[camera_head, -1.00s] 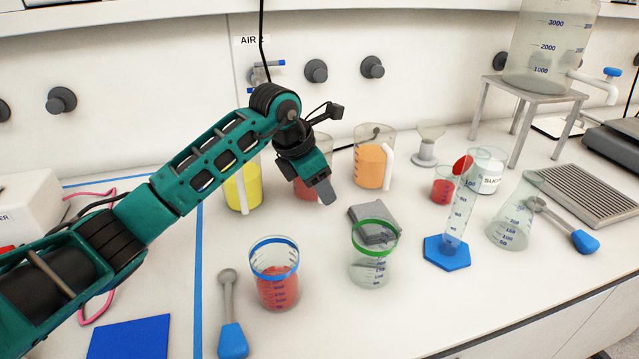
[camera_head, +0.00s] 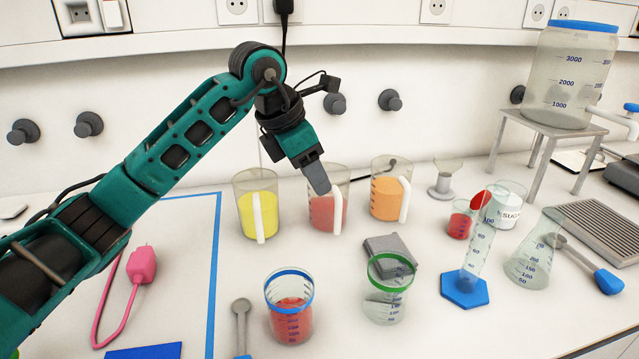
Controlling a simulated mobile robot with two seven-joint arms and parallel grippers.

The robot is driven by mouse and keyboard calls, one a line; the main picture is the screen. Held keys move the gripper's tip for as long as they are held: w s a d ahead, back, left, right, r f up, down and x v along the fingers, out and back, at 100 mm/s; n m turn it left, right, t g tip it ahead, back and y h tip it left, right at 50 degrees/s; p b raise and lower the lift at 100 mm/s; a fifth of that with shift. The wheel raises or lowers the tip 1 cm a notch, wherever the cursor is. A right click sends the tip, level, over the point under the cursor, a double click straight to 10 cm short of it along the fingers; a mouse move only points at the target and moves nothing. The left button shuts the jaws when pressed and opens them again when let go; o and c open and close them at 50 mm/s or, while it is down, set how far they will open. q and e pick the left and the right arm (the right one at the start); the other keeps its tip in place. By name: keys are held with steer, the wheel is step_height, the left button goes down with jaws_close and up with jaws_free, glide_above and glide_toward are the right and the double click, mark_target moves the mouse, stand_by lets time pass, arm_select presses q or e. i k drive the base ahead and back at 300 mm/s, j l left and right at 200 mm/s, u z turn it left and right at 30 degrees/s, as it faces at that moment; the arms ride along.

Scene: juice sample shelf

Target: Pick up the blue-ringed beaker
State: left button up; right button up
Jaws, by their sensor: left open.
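The blue-ringed beaker (camera_head: 290,318) stands upright on the bench at the lower middle of the head view. It is clear, with a blue band at its rim and red liquid inside. My left gripper (camera_head: 318,178) is open and holds nothing. In the picture it lies above and a little right of the beaker, overlapping the pitcher of red liquid (camera_head: 326,212) behind it. It is clearly apart from the beaker. My right gripper is not in view.
A green-ringed beaker (camera_head: 386,300) stands close right of the blue-ringed one. A grey spoon (camera_head: 241,318) lies close left. Yellow (camera_head: 258,212) and orange (camera_head: 388,198) pitchers stand behind. A blue-footed cylinder (camera_head: 466,289) and a flask (camera_head: 530,258) stand farther right.

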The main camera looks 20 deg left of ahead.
mark_target(289, 292)
steer(key=k, duration=1)
